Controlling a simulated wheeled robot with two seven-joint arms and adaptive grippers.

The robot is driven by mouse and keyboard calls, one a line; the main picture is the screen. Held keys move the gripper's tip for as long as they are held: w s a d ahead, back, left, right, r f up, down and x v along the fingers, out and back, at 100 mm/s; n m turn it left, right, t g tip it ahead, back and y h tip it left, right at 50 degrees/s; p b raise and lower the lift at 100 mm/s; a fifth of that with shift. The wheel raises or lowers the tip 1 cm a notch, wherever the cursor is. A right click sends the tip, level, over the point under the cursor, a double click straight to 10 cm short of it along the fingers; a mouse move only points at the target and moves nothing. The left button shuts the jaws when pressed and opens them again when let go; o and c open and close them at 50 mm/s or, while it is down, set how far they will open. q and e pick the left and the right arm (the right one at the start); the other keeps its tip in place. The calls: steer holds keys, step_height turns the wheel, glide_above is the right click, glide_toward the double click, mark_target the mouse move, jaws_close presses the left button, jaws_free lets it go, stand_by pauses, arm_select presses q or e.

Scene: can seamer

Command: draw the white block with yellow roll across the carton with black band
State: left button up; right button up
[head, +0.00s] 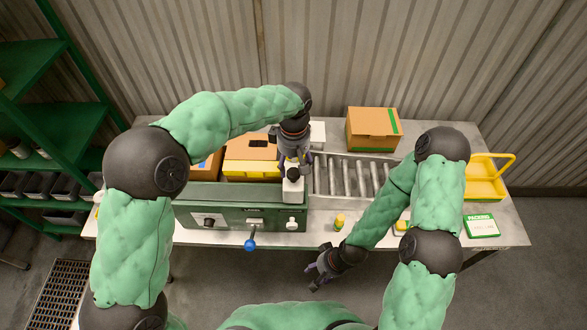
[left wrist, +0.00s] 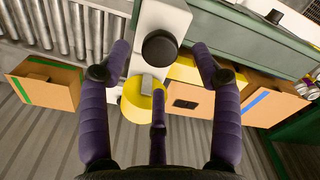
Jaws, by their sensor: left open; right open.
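A white block (head: 293,190) with a black knob lies at the right end of the green machine's top in the head view. In the left wrist view the white block (left wrist: 162,14) carries the knob, with a yellow roll (left wrist: 136,108) at its lower end. My left gripper (head: 292,164) is open over it, its fingers apart on either side of the knob. The carton with black band (head: 240,147) stands behind the machine, partly hidden by a yellow bin; its dark mark shows in the left wrist view (left wrist: 192,112). My right gripper (head: 320,270) is open and empty before the table's front edge.
The green machine (head: 245,212) has a blue-knobbed lever (head: 250,244) in front. A roller conveyor (head: 347,178) lies right of the block. A green-banded carton (head: 370,128) stands at the back, a blue-banded carton (left wrist: 262,107) beside the black-banded one. A yellow basket (head: 484,190) is far right.

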arm_select(q)
step_height(320, 180, up, 8)
steer(key=shift+r, duration=0.15)
stand_by(0.6)
